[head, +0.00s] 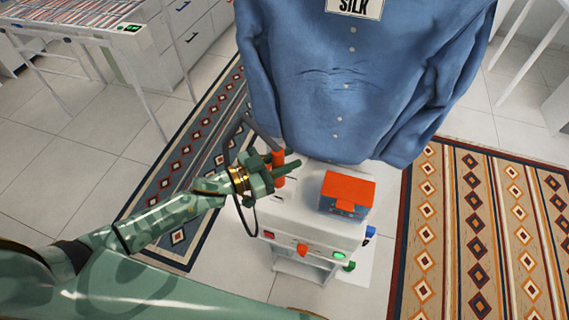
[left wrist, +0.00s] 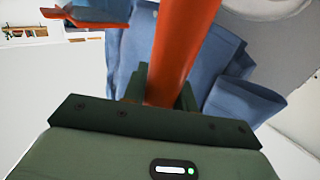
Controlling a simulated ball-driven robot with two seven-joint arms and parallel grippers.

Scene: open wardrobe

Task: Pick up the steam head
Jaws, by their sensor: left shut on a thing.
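The steam head (head: 262,136) has a grey top and an orange handle, and stands roughly upright above the left side of a white steamer unit (head: 318,215). My left gripper (head: 279,167) is shut on the orange handle. In the left wrist view the orange handle (left wrist: 182,45) runs up from between the green fingers. A dark hose hangs below my left gripper. I cannot tell whether the handle's lower end still touches the unit. My right gripper is not in view.
A blue shirt (head: 350,85) with a "SILK" tag hangs just behind the unit. An orange-and-blue box (head: 346,194) sits on the unit's top. Patterned rugs (head: 480,235) lie on the tiled floor. A white-legged rack (head: 75,35) stands at upper left.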

